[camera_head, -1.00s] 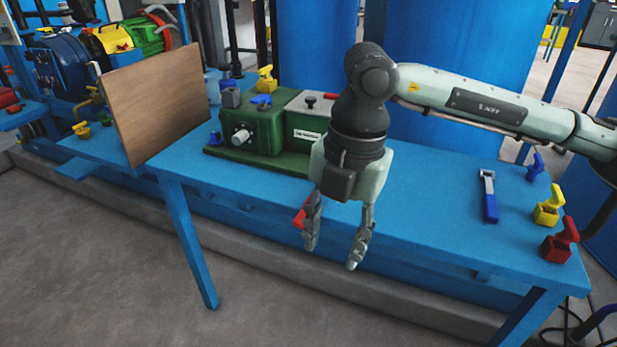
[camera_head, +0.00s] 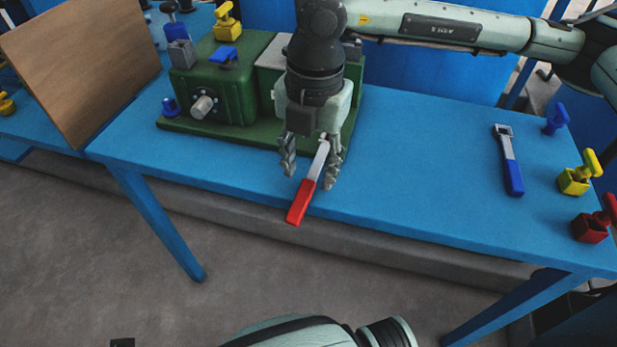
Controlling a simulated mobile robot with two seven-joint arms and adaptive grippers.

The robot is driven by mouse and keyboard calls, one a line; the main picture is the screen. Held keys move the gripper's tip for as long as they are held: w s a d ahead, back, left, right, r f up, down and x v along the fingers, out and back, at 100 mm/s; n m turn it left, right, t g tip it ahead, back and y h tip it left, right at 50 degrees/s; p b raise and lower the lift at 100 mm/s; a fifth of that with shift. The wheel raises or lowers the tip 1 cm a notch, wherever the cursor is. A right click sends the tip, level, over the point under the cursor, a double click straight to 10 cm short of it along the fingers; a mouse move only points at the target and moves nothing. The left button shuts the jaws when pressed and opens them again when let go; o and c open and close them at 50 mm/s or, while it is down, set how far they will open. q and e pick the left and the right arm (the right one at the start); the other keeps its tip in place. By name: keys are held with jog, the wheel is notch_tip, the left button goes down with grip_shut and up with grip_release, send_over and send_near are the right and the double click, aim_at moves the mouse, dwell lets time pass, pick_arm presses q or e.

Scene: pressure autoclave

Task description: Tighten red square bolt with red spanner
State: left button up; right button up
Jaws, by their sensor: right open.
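The red spanner (camera_head: 301,200) has a red handle and a grey metal head. Its handle sticks out over the front edge of the blue table. My right gripper (camera_head: 309,180) points down with its fingers apart, one on each side of the spanner's grey shaft; I cannot tell whether they touch it. A red square bolt (camera_head: 591,228) with a raised red part stands at the table's right front corner. My left gripper is not in view; only a piece of an arm shows at the bottom.
A blue spanner (camera_head: 508,161) lies on the right, near a yellow bolt (camera_head: 577,178) and a blue one (camera_head: 556,120). A green machine (camera_head: 220,85) stands behind my right gripper. A wooden board (camera_head: 80,65) stands at left. The middle right of the table (camera_head: 430,160) is clear.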

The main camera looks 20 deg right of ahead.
aim_at(308, 184)
notch_tip(308, 184, down, 3)
jog(key=shift+a+f, duration=0.1)
jog(key=shift+f, duration=0.1)
grip_shut()
